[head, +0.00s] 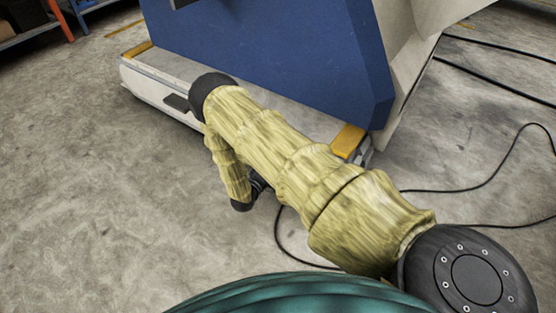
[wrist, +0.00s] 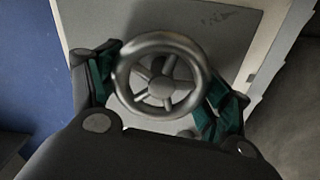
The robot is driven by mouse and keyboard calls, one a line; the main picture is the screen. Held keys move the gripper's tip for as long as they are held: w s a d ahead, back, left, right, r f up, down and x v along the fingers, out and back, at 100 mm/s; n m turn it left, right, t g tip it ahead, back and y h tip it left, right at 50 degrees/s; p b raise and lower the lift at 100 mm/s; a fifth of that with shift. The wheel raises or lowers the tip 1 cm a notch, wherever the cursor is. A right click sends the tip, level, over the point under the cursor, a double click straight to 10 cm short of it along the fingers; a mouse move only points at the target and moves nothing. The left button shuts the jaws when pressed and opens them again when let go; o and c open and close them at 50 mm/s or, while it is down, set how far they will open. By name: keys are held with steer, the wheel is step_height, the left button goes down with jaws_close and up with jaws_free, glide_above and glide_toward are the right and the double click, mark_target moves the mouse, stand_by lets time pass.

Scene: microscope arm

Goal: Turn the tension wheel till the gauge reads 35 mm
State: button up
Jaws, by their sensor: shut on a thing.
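The tension wheel (wrist: 160,84) is a grey metal handwheel with several spokes and a round hub. It sits in the middle of the wrist view, in front of a light grey panel (wrist: 215,22). My gripper (wrist: 163,90) is shut on the wheel, with one teal-padded finger at the left rim and the other at the lower right rim. In the head view my arm in its yellow sleeve reaches toward the base of a blue machine, and the wheel is hidden there. The gauge is in neither view, so its reading cannot be told.
The blue machine (head: 275,50) stands on a pale base with yellow corner blocks (head: 347,140). Black cables (head: 480,185) lie on the concrete floor at the right. The floor at the left (head: 80,190) is clear. A shelf with an orange post (head: 62,20) stands at the far left.

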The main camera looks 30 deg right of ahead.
steer(key=shift+w+a+n, duration=0.1)
steer(key=shift+w+n, duration=0.05)
steer(key=shift+n, duration=1.75)
steer(key=o, duration=1)
steer(key=shift+f, duration=0.1)
steer(key=shift+o, duration=0.2)
steer(key=v, duration=1.2)
